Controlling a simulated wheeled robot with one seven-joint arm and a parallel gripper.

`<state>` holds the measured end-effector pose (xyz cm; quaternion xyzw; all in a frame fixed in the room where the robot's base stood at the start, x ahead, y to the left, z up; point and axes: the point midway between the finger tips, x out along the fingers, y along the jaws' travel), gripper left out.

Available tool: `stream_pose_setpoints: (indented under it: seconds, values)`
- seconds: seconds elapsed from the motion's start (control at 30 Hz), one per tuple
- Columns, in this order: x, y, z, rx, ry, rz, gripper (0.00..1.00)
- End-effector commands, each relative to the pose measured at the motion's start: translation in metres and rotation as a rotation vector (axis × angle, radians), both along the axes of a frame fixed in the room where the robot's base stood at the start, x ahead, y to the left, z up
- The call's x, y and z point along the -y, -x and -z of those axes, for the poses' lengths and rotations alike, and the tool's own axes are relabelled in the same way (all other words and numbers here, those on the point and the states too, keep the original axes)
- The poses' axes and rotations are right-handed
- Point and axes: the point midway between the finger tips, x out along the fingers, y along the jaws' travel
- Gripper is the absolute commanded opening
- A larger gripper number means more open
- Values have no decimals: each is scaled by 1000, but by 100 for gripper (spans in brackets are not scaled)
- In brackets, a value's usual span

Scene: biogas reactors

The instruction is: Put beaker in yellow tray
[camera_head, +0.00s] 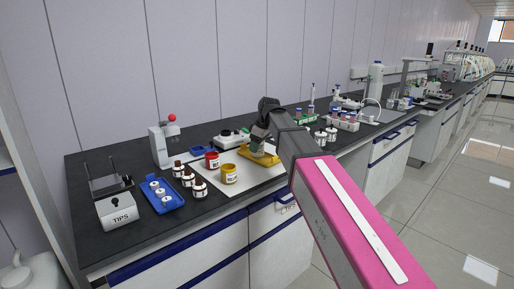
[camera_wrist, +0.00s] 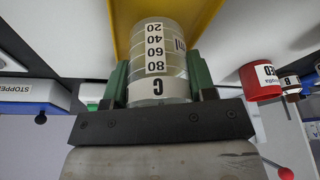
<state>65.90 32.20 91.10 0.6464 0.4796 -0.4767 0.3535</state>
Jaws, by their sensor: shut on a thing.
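My gripper (camera_head: 259,138) is shut on a clear beaker (camera_wrist: 160,62) with a volume scale and a label "C". The green fingers of my gripper (camera_wrist: 157,85) press on both sides of it in the wrist view. In the head view the beaker (camera_head: 257,150) is upright, partly hidden by my gripper, and over the yellow tray (camera_head: 268,161). In the wrist view the yellow tray (camera_wrist: 120,25) lies behind the beaker's base. I cannot tell whether the base touches the tray floor.
A red pot (camera_head: 212,160) and a yellow pot (camera_head: 229,174) stand left of the tray on a white mat (camera_head: 243,184). Brown bottles (camera_head: 199,188) and a blue rack (camera_head: 163,205) are farther left. A white device (camera_head: 229,138) stands behind; a green rack (camera_head: 307,119) is at right.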

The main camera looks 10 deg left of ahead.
Motion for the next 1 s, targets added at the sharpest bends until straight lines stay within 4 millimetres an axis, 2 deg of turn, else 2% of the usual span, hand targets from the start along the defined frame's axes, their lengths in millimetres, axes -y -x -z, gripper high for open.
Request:
stream_pose_setpoints:
  seconds: [0.07, 0.43, 0.47, 0.5, 0.53, 0.83, 1.0]
  values:
    - [0, 0, 6, -1, 0, 0, 25]
    - [0, 0, 9, 0, 0, 0, 25]
    - [0, 0, 9, 0, 0, 0, 61]
    - [0, 0, 9, 0, 0, 0, 74]
    - [0, 0, 9, 0, 0, 0, 76]
    - [0, 0, 7, 0, 0, 0, 76]
    - [3, 1, -6, 2, 0, 1, 76]
